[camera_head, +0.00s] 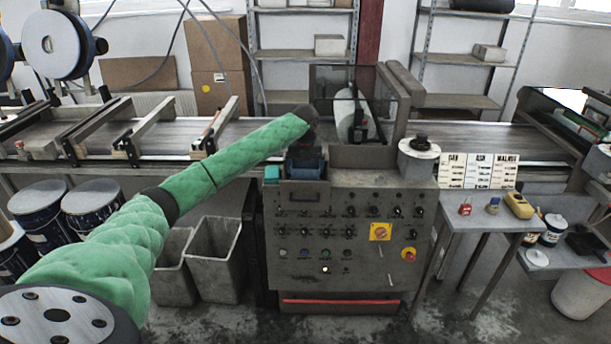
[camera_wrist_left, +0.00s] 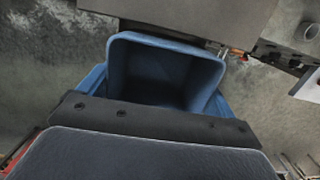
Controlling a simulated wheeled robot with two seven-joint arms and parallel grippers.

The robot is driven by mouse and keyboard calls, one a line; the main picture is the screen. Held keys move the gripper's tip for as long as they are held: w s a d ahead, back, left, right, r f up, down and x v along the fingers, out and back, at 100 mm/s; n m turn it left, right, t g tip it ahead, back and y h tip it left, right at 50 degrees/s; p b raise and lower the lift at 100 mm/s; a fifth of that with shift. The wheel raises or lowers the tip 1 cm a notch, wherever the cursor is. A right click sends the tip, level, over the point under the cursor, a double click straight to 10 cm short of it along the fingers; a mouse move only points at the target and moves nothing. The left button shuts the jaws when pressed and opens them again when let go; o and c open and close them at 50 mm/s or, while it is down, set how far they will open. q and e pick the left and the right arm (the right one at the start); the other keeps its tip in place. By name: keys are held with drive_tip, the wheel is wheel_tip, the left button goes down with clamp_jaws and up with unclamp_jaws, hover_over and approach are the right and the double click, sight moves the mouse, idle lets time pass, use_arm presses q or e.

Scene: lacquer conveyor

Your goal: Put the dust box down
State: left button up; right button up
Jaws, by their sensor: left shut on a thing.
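The dust box (camera_head: 304,169) is a blue open-topped bin at the upper left of the control console (camera_head: 345,190). In the left wrist view the dust box (camera_wrist_left: 204,82) opens toward the camera, with a dark inside. My left gripper (camera_head: 306,150) reaches in from the left on a green-sleeved arm and is shut on the dust box. The dark gripper body (camera_wrist_left: 150,125) covers the near part of the box, so the fingertips are hidden. I cannot tell whether the box touches the console. My right gripper is not in view.
A conveyor (camera_head: 70,140) runs behind the console. Two grey bins (camera_head: 213,260) stand on the floor left of it. A side table (camera_head: 482,215) at the right holds small items, including a yellow device (camera_head: 518,205). Blue drums (camera_head: 92,205) stand at the left.

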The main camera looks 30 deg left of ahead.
use_arm(q)
drive_tip(key=shift+f, duration=0.65)
drive_tip(key=shift+f+p, duration=0.85)
drive_tip(key=shift+f, duration=1.1)
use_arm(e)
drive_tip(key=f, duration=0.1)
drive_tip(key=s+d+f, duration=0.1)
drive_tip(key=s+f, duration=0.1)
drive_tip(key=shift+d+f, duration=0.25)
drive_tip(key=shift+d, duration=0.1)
use_arm(q)
drive_tip(key=o, duration=0.7)
drive_tip(key=shift+f, duration=0.1)
drive_tip(key=shift+o, duration=0.2)
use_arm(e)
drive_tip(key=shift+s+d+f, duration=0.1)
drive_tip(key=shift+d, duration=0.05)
